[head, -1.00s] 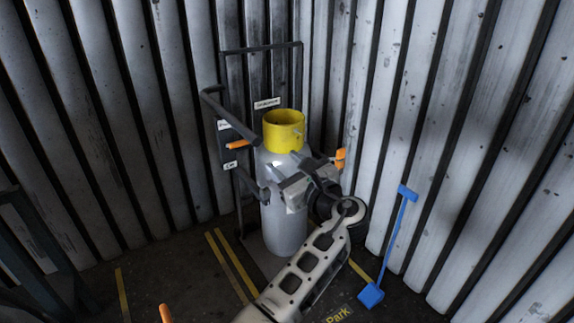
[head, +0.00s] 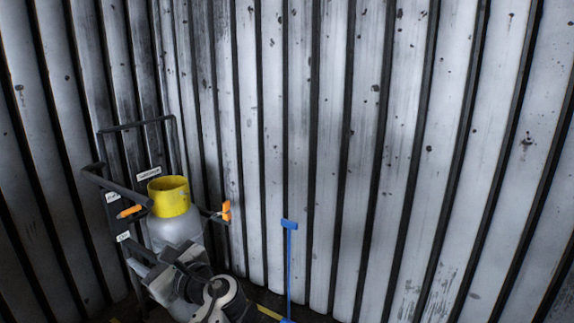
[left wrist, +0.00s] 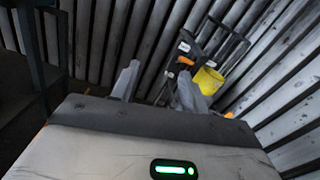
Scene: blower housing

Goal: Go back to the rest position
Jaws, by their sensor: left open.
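My left gripper (head: 163,268) is open with nothing seen between its fingers. In the head view it overlaps the grey cylinder (head: 172,232) with the yellow collar (head: 169,196); I cannot tell the gap between them. The cylinder's lower part is hidden behind my gripper and wrist. In the left wrist view the two fingers (left wrist: 158,88) stand apart, and the yellow collar (left wrist: 207,80) shows beyond the right finger. My right gripper is in neither view.
The cylinder stands at a dark tube frame (head: 136,127) with white labels and orange handles (head: 226,211). A blue long-handled tool (head: 289,262) stands upright by the corrugated wall (head: 400,150). A dark structure (left wrist: 40,70) stands left in the left wrist view.

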